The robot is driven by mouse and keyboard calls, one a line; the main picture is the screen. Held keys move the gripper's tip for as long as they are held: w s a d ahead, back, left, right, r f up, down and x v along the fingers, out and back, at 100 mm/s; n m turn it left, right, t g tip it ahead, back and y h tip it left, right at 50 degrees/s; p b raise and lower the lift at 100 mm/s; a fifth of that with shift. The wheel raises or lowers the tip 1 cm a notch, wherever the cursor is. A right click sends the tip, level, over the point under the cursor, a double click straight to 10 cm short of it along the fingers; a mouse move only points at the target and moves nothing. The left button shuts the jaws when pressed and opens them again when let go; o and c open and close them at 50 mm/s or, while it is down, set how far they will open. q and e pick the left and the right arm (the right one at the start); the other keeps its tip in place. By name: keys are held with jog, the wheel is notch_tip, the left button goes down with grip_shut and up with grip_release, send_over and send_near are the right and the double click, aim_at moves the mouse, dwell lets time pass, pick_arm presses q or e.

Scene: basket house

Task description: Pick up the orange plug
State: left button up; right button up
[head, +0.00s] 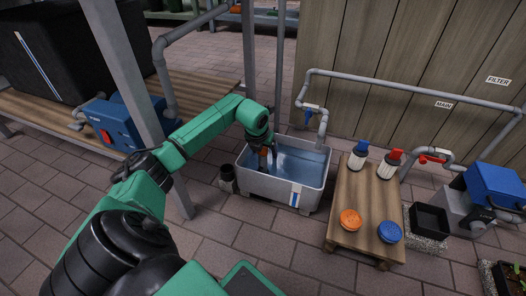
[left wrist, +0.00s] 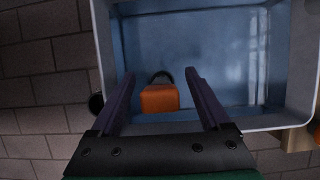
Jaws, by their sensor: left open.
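The orange plug (left wrist: 160,98) shows in the left wrist view as an orange block with a dark loop on its far side. It is inside the grey tub (head: 283,188), near the wall closest to the gripper. In the head view only a small bit of orange (head: 263,158) shows beside my fingers. My left gripper (left wrist: 158,80) is open, with one finger on each side of the plug in the wrist picture. I cannot tell whether the fingers touch it. The left arm reaches down into the tub from the left. My right gripper is not in view.
A wooden table (head: 360,215) right of the tub holds a blue-capped bottle (head: 358,154), a red-capped bottle (head: 389,163), an orange disc (head: 350,220) and a blue disc (head: 390,232). A dark cup (head: 227,178) stands left of the tub. Pipes run along the wooden wall behind.

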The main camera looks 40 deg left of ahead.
pick_arm(q)
grip_shut()
jog(key=shift+r, duration=0.1)
